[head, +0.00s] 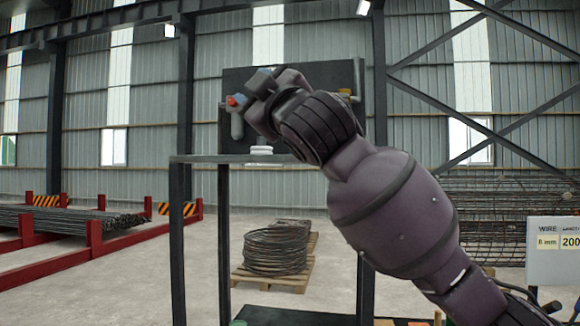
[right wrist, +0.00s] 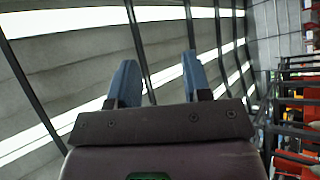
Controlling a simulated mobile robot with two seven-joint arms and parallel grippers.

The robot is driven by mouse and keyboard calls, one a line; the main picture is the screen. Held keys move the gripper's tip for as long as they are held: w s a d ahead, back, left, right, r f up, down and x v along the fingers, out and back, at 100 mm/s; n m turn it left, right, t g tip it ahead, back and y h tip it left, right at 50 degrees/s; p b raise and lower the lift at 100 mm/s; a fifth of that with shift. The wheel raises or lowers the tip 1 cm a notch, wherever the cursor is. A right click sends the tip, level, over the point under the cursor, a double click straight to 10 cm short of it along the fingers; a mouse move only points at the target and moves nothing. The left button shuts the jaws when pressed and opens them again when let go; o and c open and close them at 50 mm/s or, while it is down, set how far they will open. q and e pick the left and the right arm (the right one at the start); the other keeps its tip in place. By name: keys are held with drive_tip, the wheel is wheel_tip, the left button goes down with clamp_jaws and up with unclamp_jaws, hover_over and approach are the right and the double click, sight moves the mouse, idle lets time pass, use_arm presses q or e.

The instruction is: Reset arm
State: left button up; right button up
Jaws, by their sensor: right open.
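My right arm rises from the lower right of the head view, raised in front of a metal stand. Its gripper (head: 265,77) is at the upper end, in front of a dark board, with the blue fingers partly hidden by the wrist. In the right wrist view, the two blue fingers of the right gripper (right wrist: 160,78) stand apart with nothing between them. Only the wall and roof lie behind them. My left gripper is in neither view.
The metal stand (head: 175,240) has a shelf holding a white stack (head: 261,150). A grey tool with a red tip (head: 236,118) hangs on the dark board (head: 208,110). Behind are a wire coil (head: 275,252) on a pallet, a red rack (head: 95,240) with bars, and a sign (head: 552,250).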

drive_tip(key=w+d+f+m+h, duration=0.25)
drive_tip(key=d+f, duration=0.25)
drive_tip(key=f, duration=0.7)
drive_tip(key=w+d+f+m+h, duration=0.15)
drive_tip(key=d+f+m, duration=0.25)
drive_tip(key=f, duration=0.7)
drive_tip(key=w+d+f+m+h, duration=0.1)
drive_tip(key=w+d+f+m, duration=0.3)
drive_tip(key=f, duration=0.8)
drive_tip(key=s+d+f+m+g+h, duration=0.15)
drive_tip(key=s+d+f, duration=0.35)
drive_tip(key=f, duration=0.6)
drive_tip(key=s+d+f+m+g+h, duration=0.1)
drive_tip(key=s+d+f+m+h, duration=0.3)
drive_tip(key=f, duration=0.7)
drive_tip(key=s+d+f+g+h, duration=0.1)
drive_tip(key=s+d+f, duration=0.55)
drive_tip(key=f, duration=0.45)
drive_tip(key=s+d+f+m+g+h, duration=0.1)
drive_tip(key=s+d+f+g+h, duration=0.1)
drive_tip(key=s+f, duration=1.2)
drive_tip(key=s+d+g, duration=0.1)
drive_tip(key=s+d, duration=0.1)
drive_tip(key=s, duration=0.2)
drive_tip(key=shift+d+f+m+g, duration=0.2)
drive_tip(key=shift+m+g, duration=0.1)
drive_tip(key=shift+g, duration=0.05)
